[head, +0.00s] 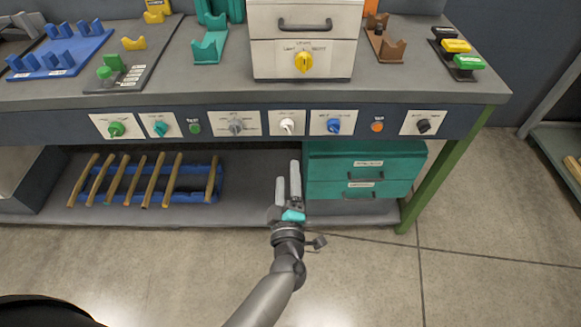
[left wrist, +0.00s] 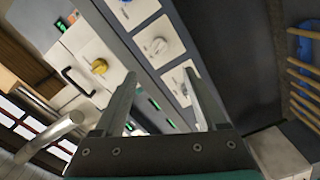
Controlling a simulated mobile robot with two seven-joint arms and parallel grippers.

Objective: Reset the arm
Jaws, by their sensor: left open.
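My left gripper (head: 288,178) is in front of the workbench, below the row of knobs and beside the teal drawers (head: 333,170). Its two grey fingers stand apart and nothing shows between them. In the left wrist view the gripper (left wrist: 160,82) also has its fingers spread, with the knob panel behind them. My right gripper is not in either view.
The bench front carries several knobs, among them a white knob (head: 287,126) and a blue knob (head: 334,126). A white cabinet (head: 270,58) stands on the bench top. A blue rack (head: 181,198) holds wooden rods on the lower shelf. The floor (head: 480,280) in front is clear.

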